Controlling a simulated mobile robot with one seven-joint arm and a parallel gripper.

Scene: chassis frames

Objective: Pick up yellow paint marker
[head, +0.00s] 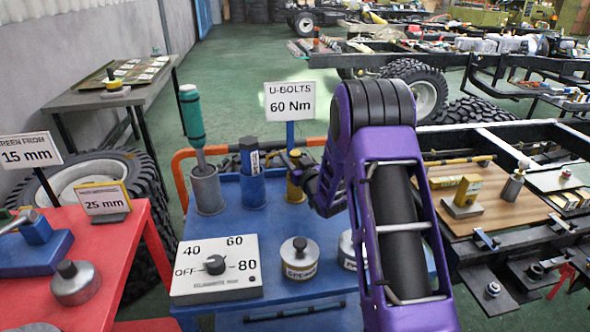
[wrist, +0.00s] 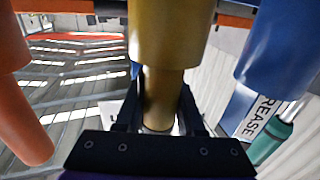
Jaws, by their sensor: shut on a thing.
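The yellow paint marker (wrist: 160,98) is between the fingers of my gripper (wrist: 160,122) in the wrist view. The gripper is shut on it. The marker runs straight into a wider yellow cup (wrist: 165,35), and its lower end is hidden there.
A blue cup (head: 252,190) holding a GREASE-labelled marker stands close to the left, then a grey cup (head: 208,190) with a teal-handled tool (head: 191,115). A U-BOLTS sign (head: 290,102) rises behind. A dial box (head: 215,268) and lidded tins (head: 299,258) are in front.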

